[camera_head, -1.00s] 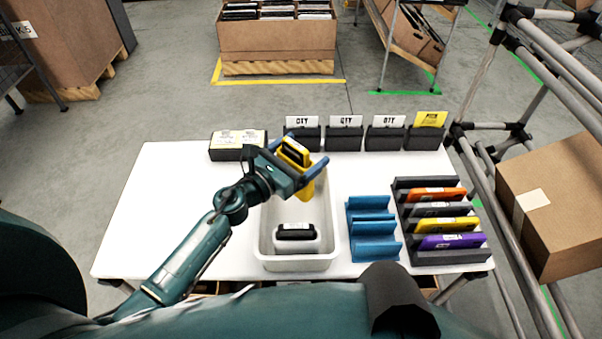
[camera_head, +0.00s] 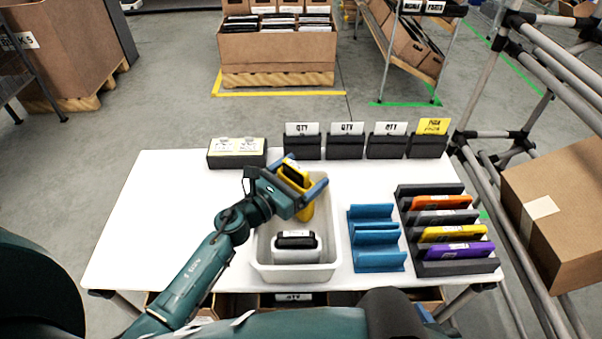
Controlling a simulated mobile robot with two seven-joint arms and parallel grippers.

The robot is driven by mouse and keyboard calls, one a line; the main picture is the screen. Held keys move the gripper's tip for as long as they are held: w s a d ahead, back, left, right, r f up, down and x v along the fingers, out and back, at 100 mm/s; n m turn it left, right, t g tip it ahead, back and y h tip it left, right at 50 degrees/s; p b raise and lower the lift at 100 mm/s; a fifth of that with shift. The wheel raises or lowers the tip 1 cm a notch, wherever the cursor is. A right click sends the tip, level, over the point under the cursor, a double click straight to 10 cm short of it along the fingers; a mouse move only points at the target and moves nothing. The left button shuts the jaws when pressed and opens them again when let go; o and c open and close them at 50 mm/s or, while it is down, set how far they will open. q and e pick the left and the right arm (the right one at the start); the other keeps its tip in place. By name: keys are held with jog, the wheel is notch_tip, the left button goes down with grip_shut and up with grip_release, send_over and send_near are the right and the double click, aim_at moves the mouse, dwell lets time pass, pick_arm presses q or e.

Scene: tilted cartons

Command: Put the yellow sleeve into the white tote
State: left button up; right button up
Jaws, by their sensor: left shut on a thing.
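My left gripper (camera_head: 304,191) is shut on the yellow sleeve (camera_head: 307,209), which has a dark item in its top. It holds the sleeve tilted over the back part of the white tote (camera_head: 262,271). The sleeve's lower end shows inside the tote's outline; I cannot tell whether it touches the tote floor. A white sleeve with a black top (camera_head: 297,250) stands in the front part of the tote. The gripper hides part of the tote's back rim and part of the sleeve. My right gripper is not in view.
A blue rack (camera_head: 376,262) stands empty right of the tote. A dark rack (camera_head: 455,268) beside it holds orange, grey, yellow and purple sleeves. Several card holders (camera_head: 346,147) and a dark box with labels (camera_head: 237,153) line the table's back. The table's left side (camera_head: 150,220) is clear.

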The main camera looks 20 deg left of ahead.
pick_arm(q)
jog(key=o, duration=1)
jog(key=shift+o, duration=0.2)
jog(key=shift+r, duration=0.1)
jog(key=shift+r+p, duration=0.5)
jog(key=shift+p, duration=0.15)
jog(key=shift+s+a+r+p, duration=0.1)
jog(key=shift+s+r+p, duration=0.05)
jog(key=shift+r+p, duration=0.15)
jog(key=b+v, duration=0.2)
jog(key=v, duration=0.9)
jog(key=shift+s+a+f, duration=0.15)
jog(key=shift+s+f, duration=0.05)
jog(key=shift+s, duration=0.15)
